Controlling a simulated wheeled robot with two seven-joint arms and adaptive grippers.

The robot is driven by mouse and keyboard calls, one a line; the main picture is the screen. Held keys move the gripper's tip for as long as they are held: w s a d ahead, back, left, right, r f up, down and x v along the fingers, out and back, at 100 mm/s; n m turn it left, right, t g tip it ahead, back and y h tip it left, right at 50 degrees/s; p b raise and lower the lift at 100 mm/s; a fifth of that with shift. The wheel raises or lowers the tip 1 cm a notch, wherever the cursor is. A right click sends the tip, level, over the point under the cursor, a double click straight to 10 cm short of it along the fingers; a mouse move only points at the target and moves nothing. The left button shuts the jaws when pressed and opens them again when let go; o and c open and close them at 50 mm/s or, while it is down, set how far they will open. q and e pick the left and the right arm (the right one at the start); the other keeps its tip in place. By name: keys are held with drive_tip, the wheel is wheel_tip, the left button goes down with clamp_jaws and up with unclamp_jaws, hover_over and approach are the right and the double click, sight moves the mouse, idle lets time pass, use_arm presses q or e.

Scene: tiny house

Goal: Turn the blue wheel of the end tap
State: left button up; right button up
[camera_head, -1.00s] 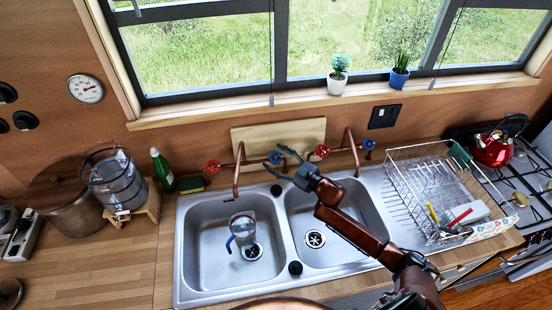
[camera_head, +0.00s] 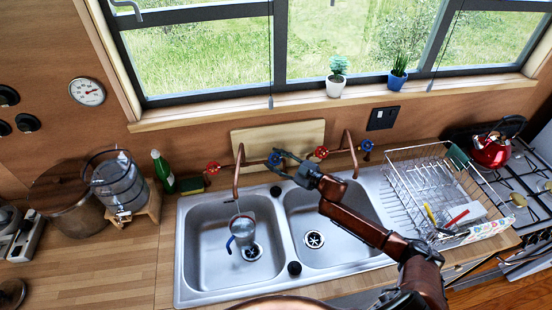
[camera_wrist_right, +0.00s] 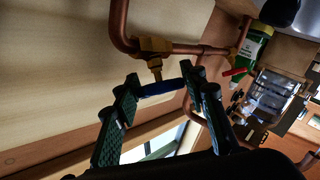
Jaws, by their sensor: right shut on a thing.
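The left tap (camera_head: 237,175) is a copper pipe with a red wheel (camera_head: 213,168) on its left and a blue wheel (camera_head: 275,158) on its right. My right gripper (camera_head: 281,161) is at this blue wheel, shut on it. In the right wrist view the blue wheel (camera_wrist_right: 160,88) shows edge-on between the two green-padded fingers (camera_wrist_right: 165,85), below a brass fitting. The right tap (camera_head: 350,150) has its own red wheel (camera_head: 322,152) and blue wheel (camera_head: 366,145), both clear of my gripper. My left gripper is out of view.
A clear jug (camera_head: 243,228) with a blue handle stands in the left basin, under the left spout; a thin pale line, perhaps water, runs between them. A wooden board (camera_head: 290,134) leans behind the taps. A dish rack (camera_head: 415,185) stands at the right.

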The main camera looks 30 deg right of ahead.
drive_tip(key=shift+n+g, duration=0.3)
drive_tip(key=shift+n, duration=0.1)
drive_tip(key=o, duration=1.2)
drive_tip(key=v, duration=1.2)
drive_tip(key=shift+d, duration=0.15)
